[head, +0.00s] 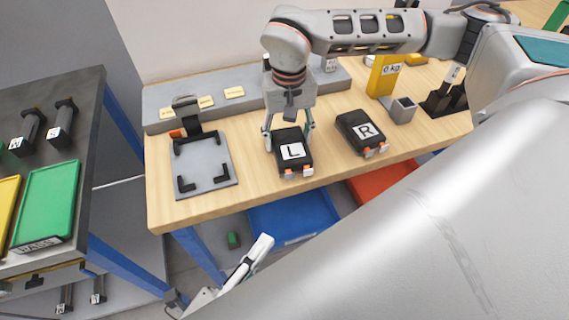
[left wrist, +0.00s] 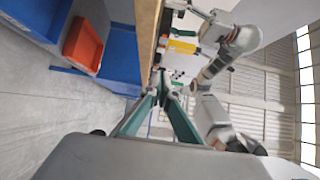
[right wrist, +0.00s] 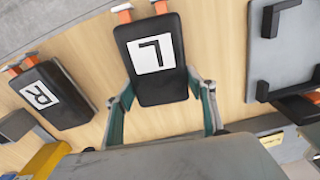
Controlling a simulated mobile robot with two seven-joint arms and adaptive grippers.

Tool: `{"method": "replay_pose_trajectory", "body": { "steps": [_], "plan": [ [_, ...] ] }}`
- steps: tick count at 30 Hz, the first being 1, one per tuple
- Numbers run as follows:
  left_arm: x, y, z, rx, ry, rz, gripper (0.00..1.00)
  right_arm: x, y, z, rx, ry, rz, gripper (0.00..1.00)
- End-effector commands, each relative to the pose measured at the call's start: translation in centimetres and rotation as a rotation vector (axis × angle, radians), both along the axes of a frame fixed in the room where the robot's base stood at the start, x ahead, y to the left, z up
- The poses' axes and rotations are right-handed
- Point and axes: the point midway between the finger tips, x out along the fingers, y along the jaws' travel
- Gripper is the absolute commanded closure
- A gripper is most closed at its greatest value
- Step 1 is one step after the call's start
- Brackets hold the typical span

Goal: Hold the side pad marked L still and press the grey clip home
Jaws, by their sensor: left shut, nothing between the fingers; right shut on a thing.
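The side pad marked L (head: 283,138) is a black block with a white label, lying on the wooden table. It shows large in the right wrist view (right wrist: 160,87). My right gripper (head: 290,135) is shut on this pad from above, one finger (right wrist: 118,110) on each side. Two small orange tabs with grey ends (head: 297,173) stick out of the pad's front end; I cannot tell which part is the grey clip. My left gripper (head: 262,245) is low in front of the table, away from the pad. Its fingers meet, empty, in the left wrist view (left wrist: 163,82).
Pad R (head: 352,127) lies to the right of pad L. A grey plate with black corner brackets (head: 212,172) is at left. A raised grey ledge (head: 158,120) runs behind. A yellow scale post (head: 384,78) stands at right. Blue (head: 290,222) and red bins are below.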

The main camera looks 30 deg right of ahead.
Motion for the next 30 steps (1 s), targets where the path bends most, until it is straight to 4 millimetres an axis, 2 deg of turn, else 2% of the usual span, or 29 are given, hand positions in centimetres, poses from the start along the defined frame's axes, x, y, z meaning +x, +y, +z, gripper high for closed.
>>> {"method": "replay_pose_trajectory", "body": {
  "steps": [5,8,23,30],
  "plan": [
    [0.2,-0.3,0.0,-0.001,0.002,0.001,1.00,0.0,0.0,0.0,0.000,0.001,0.000,0.76],
    [0.6,-1.1,0.0,-0.003,0.002,0.002,1.00,0.0,0.0,0.0,0.000,0.001,0.000,0.76],
    [4.6,-9.5,0.1,-0.002,0.001,0.001,1.00,0.0,0.0,0.0,0.000,0.001,0.000,0.76],
    [7.5,-10.1,-0.1,0.001,0.002,0.002,1.00,0.0,0.0,0.0,0.000,0.001,0.000,0.76]
  ]
}}
